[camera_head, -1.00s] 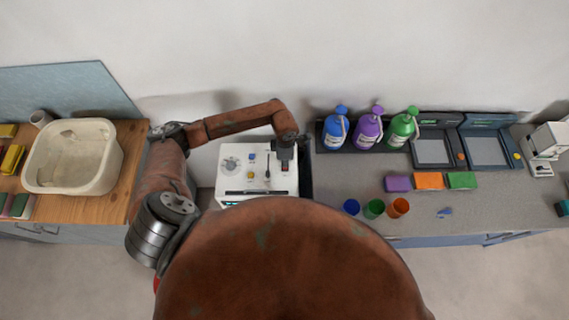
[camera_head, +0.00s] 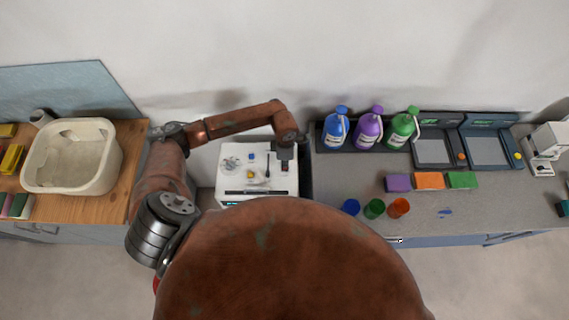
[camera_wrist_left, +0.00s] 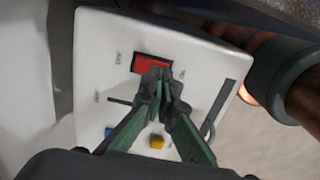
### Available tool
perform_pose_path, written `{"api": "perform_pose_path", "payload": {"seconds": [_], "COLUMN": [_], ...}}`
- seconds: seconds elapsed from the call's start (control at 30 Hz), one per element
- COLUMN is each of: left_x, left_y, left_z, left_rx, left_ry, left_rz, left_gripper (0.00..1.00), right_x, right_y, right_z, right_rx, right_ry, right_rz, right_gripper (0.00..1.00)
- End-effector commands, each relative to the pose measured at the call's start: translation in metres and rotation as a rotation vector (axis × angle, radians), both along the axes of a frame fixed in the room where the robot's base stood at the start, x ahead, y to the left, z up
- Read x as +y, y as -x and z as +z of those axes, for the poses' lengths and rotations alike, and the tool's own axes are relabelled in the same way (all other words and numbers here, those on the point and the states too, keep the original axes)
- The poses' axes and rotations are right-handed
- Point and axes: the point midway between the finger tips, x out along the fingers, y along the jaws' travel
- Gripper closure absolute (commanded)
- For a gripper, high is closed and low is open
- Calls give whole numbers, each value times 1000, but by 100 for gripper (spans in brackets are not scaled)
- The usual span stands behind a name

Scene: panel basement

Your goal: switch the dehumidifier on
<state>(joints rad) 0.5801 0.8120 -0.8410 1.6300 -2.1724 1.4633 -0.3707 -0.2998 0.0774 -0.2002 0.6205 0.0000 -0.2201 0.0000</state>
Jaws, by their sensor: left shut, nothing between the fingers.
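The dehumidifier (camera_head: 232,187) is a white box with controls on its top, standing in the gap between two counters. The wrist view shows its white panel (camera_wrist_left: 92,50) with a red rocker switch (camera_wrist_left: 150,62) between small dark labels. My left gripper (camera_head: 284,158) reaches over the box's right part from above. In the wrist view the left gripper (camera_wrist_left: 162,76) is shut and empty, its fingertips at the lower right edge of the red switch, covering part of it. I cannot tell whether they touch it or which way the rocker is tilted. My right gripper is out of view.
The panel also carries a blue button (camera_wrist_left: 109,132), a yellow button (camera_wrist_left: 157,142), a dial (camera_head: 231,163) and a dark slot. A wooden counter with a cream basin (camera_head: 108,165) lies left; a grey counter (camera_head: 335,175) with bottles and cups lies right.

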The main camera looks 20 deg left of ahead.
Motion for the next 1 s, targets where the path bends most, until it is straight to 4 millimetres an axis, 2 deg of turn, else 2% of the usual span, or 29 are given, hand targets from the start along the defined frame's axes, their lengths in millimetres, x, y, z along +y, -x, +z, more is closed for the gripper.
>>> {"api": "perform_pose_path", "payload": {"seconds": [1.0], "left_x": [0], "left_y": [0], "left_z": [-15], "left_rx": [0], "left_ry": [0], "left_rz": [0], "left_gripper": [100], "right_x": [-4], "right_y": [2], "right_z": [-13], "right_rx": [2], "right_ry": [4], "right_rz": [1], "right_gripper": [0]}}
